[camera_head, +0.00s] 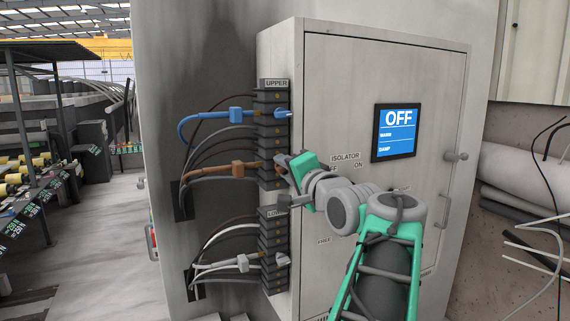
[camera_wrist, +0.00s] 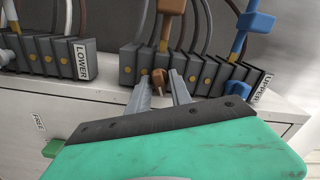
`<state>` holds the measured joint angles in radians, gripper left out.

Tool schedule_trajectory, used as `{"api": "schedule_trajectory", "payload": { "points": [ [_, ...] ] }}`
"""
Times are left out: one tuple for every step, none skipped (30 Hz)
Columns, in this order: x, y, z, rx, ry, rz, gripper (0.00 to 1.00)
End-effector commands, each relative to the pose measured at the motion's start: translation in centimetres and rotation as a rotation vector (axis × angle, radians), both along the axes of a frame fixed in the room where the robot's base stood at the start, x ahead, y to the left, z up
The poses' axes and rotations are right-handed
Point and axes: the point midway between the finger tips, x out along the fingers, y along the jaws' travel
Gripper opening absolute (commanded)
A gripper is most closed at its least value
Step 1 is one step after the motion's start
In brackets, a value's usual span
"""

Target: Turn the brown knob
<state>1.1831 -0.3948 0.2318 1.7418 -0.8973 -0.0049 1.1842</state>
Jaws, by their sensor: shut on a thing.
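The small brown knob (camera_wrist: 158,78) shows in the wrist view between my two grey fingers, on the row of dark terminal blocks (camera_wrist: 135,62). My gripper (camera_wrist: 160,82) is shut on it, with one finger at each side. In the head view my gripper (camera_head: 283,163) reaches the terminal column at the cabinet's left edge, between the UPPER (camera_head: 276,83) and LOWER labels. The gripper and its green body hide most of the knob there.
A brown plug (camera_head: 238,169) and a blue plug (camera_head: 236,115) on cables stick out left of the terminals, near my fingers. The cabinet door (camera_head: 430,120) carries a screen (camera_head: 396,132) reading OFF and an ISOLATOR label (camera_head: 345,156). A grey plug (camera_head: 242,263) sits lower down.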

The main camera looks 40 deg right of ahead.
Motion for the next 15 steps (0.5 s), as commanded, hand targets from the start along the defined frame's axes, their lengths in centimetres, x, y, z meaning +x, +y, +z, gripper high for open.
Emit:
{"api": "schedule_trajectory", "payload": {
  "points": [
    [-0.02, 0.0, 0.22, 0.026, -0.009, -0.001, 0.0],
    [-0.02, 0.0, 0.2, 0.043, -0.014, -0.001, 0.0],
    [-0.01, -0.02, 0.17, 0.064, -0.02, -0.001, 0.0],
    [-0.02, -0.02, 0.15, 0.078, -0.023, -0.001, 0.0],
    [-0.02, -0.02, 0.13, 0.091, -0.027, -0.001, 0.0],
    [-0.02, -0.03, 0.11, 0.105, -0.031, -0.001, 0.0],
    [-0.02, -0.02, 0.1, 0.116, -0.034, -0.001, 0.0],
    [-0.02, -0.03, 0.09, 0.125, -0.037, -0.001, 0.0],
    [-0.02, -0.03, 0.07, 0.135, -0.04, -0.001, 0.0],
    [-0.02, -0.03, 0.05, 0.141, -0.042, -0.001, 0.0],
    [-0.02, -0.03, 0.04, 0.148, -0.044, -0.001, 0.0],
    [-0.02, -0.03, 0.02, 0.154, -0.046, -0.001, 0.0],
    [-0.02, -0.04, 0.01, 0.158, -0.047, -0.001, 0.0],
    [-0.02, -0.04, 0.01, 0.161, -0.049, -0.001, 0.0],
    [-0.02, -0.03, -0.02, 0.163, -0.049, -0.001, 0.0]
  ]
}}
